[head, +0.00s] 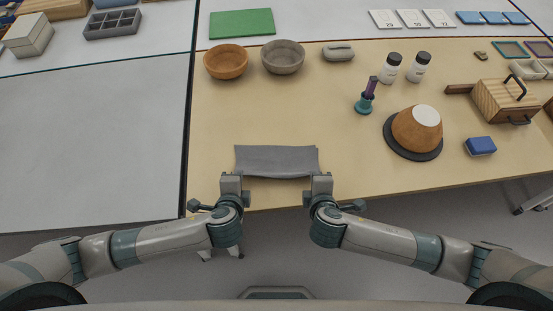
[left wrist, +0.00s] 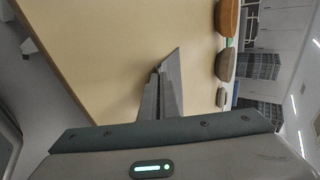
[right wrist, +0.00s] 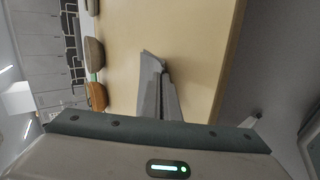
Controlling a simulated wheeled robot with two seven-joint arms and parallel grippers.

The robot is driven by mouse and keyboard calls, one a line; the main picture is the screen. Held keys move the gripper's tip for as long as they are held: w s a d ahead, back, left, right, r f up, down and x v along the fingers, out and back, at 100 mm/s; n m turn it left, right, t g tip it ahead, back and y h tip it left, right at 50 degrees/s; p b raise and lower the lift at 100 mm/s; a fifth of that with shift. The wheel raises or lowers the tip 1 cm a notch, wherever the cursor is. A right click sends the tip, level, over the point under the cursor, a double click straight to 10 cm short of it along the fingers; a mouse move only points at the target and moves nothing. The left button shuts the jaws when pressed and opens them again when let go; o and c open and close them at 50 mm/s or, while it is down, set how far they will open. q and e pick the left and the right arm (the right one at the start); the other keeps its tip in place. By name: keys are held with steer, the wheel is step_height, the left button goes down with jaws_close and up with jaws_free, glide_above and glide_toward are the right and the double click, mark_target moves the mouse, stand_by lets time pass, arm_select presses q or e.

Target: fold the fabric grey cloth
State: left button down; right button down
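The grey cloth (head: 277,158) lies near the front edge of the table as a wide, short strip, with a darker fold or underside along its near side. My left gripper (head: 231,178) is at its near left corner and my right gripper (head: 319,178) at its near right corner. Both look shut on the cloth, though the fingertips are largely hidden. In the left wrist view the cloth (left wrist: 172,85) stands as narrow layers at the gripper. In the right wrist view the cloth (right wrist: 150,85) shows similar slanting layers.
The tan table (head: 215,125) is clear around the cloth. Behind stand an orange bowl (head: 226,62), a grey bowl (head: 283,57) and a grey lidded dish (head: 338,52). To the right are an upturned brown pot (head: 412,130), a purple-handled tool (head: 368,95) and a blue block (head: 480,146).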

stand_by(0.3)
arm_select(q)
steer(key=c, duration=1.7)
jaws_free()
arm_select(e)
steer(key=c, duration=1.7)
jaws_free()
arm_select(q)
steer(key=shift+s, duration=0.1)
arm_select(e)
steer(key=shift+s, duration=0.1)
